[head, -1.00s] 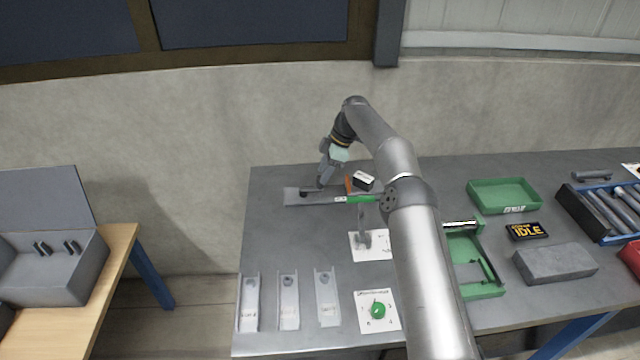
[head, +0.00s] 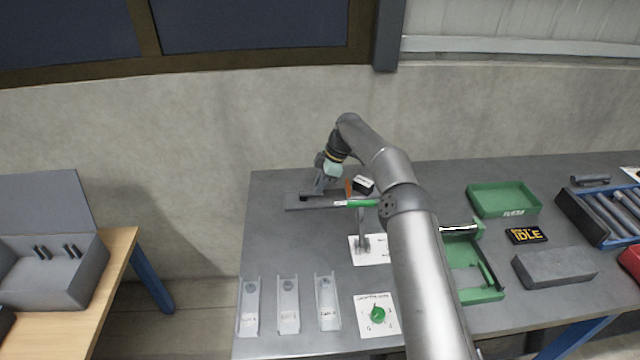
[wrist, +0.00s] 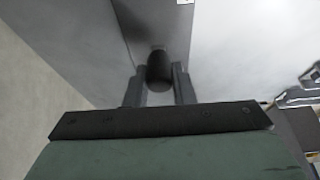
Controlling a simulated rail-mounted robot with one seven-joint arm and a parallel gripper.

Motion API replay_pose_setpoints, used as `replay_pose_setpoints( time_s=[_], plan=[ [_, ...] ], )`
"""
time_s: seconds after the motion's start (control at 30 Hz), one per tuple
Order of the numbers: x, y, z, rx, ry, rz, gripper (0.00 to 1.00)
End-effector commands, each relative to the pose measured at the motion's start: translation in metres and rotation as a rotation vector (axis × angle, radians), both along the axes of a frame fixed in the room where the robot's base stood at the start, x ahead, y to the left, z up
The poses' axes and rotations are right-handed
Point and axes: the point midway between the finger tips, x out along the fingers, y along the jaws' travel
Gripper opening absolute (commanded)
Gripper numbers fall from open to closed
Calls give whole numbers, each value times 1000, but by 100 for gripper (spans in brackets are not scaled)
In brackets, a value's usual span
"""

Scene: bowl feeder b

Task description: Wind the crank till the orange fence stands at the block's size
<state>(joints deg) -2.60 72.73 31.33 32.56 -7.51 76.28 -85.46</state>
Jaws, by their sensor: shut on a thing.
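My gripper (wrist: 160,82) is shut on the dark crank knob (wrist: 158,66) in the wrist view, with a finger on each side of it. In the head view my gripper (head: 311,193) is at the left end of the grey rail plate (head: 325,204). The orange fence (head: 349,187) stands upright on the rail, right of my gripper. A white-topped dark block (head: 363,184) is just right of the fence. A green bar (head: 360,203) lies along the rail's right part. The crank's arm is hidden by my gripper.
Several grey chutes (head: 288,305) stand at the front left, beside a card with a green dial (head: 377,313). A green tray (head: 503,198), a black IDLE display (head: 526,235) and a grey slab (head: 554,265) are at right. A lever on a white card (head: 371,249) is near my arm.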

Motion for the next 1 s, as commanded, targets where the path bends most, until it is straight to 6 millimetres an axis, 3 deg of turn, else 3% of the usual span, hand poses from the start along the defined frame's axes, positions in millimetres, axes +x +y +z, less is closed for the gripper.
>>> replay_pose_setpoints(
  time_s=[0.37,1.0],
  plan=[
    [-9,-1,-6,-1,-3,-148,0],
    [-39,8,-4,-1,-2,-739,0]
  ],
)
